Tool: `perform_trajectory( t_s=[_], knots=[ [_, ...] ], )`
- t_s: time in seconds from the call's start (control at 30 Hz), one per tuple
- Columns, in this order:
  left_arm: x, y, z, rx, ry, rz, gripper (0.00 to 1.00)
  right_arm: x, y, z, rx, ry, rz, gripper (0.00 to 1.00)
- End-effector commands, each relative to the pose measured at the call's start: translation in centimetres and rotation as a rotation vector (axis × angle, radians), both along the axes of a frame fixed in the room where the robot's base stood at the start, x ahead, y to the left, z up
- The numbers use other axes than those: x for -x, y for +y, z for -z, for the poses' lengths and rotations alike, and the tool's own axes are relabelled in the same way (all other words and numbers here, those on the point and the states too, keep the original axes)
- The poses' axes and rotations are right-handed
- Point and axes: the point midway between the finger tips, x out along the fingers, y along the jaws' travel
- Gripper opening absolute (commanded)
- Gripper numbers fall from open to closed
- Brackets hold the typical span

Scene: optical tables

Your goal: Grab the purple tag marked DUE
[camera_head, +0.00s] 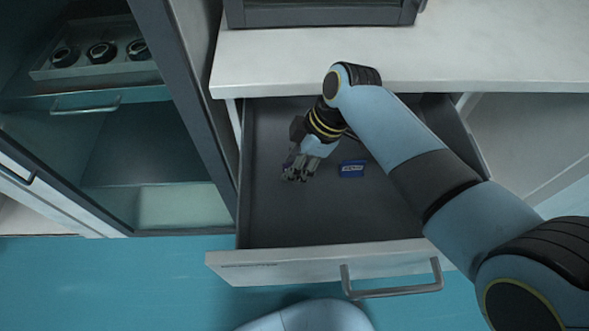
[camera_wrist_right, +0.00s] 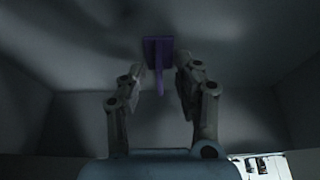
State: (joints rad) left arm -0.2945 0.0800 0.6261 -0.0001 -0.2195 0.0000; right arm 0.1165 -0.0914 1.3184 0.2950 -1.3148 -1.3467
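The purple tag (camera_wrist_right: 158,50) shows in the right wrist view, ahead of and between the fingertips of my right gripper (camera_wrist_right: 160,72). A narrow part of it points toward the gripper. Its marking cannot be read. The fingers stand apart with gaps on both sides of the tag, so the gripper is open. In the head view my right gripper (camera_head: 300,172) reaches down into the open drawer (camera_head: 300,228), and only a trace of purple shows beside its fingers. My left gripper is not in view.
A blue tag (camera_head: 352,169) with pale lettering lies in the drawer to the right of my gripper. The drawer's side walls and front panel enclose the space. A white counter (camera_head: 480,50) overhangs the back. The front of the drawer floor is clear. A glass-fronted cabinet (camera_head: 150,150) stands at left.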

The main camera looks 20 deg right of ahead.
Motion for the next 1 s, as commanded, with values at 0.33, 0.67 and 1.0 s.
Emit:
perform_trajectory(
  t_s=[0.33,0.67,1.0],
  knots=[
    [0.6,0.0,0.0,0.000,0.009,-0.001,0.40,0.0,0.0,0.0,0.000,-0.001,-0.001,0.14],
    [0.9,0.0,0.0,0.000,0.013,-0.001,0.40,0.0,0.0,0.0,0.000,-0.001,-0.001,0.00],
    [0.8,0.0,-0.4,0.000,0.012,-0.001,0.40,-0.1,0.0,-1.7,0.000,-0.004,-0.001,0.00]
  ],
)
